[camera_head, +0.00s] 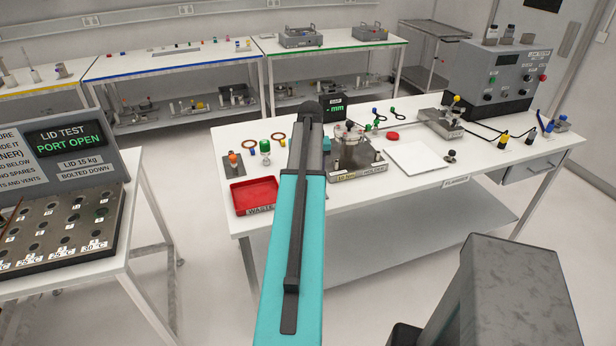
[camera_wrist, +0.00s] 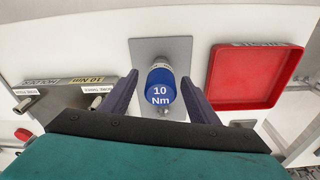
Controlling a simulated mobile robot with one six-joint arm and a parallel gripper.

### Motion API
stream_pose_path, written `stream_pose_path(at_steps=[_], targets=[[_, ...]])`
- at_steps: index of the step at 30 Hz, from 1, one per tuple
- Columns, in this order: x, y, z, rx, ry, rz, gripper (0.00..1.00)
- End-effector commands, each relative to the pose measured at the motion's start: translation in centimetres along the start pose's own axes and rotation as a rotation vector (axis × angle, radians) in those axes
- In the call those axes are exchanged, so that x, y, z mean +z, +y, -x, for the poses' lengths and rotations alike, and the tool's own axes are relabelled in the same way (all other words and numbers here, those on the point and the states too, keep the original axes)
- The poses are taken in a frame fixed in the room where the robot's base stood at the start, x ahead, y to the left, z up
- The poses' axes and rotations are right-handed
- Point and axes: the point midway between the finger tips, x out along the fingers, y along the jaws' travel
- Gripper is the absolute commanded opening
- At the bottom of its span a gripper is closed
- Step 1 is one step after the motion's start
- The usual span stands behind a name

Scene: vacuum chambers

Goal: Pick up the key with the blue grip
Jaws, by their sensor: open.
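The key with the blue grip (camera_wrist: 162,104) shows in the wrist view, marked "10 Nm". It is at a grey plate (camera_wrist: 177,48) on the white table. My gripper (camera_wrist: 160,77) is open, with one dark finger on each side of the blue grip. Small gaps show between the fingers and the grip, so I see no contact. The height of the fingertips along the grip cannot be told. In the head view my turquoise arm hides the key and the jaws.
A red waste tray (camera_head: 254,183) also shows right of the key in the wrist view (camera_wrist: 253,103). A metal fixture (camera_wrist: 60,105) stands to the left there. In the head view an orange-topped piece (camera_head: 233,158) and a green-topped piece (camera_head: 265,147) stand behind the tray.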

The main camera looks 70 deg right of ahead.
Motion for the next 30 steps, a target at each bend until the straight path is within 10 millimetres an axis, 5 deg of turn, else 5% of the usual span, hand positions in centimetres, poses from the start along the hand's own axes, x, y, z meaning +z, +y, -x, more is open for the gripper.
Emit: stream_pose_path(at_steps=[12,30], targets=[[0.0,0.0,-2.9,0.000,0.000,0.000,0.55],[0.0,0.1,-3.0,0.000,0.000,-0.002,0.53]])
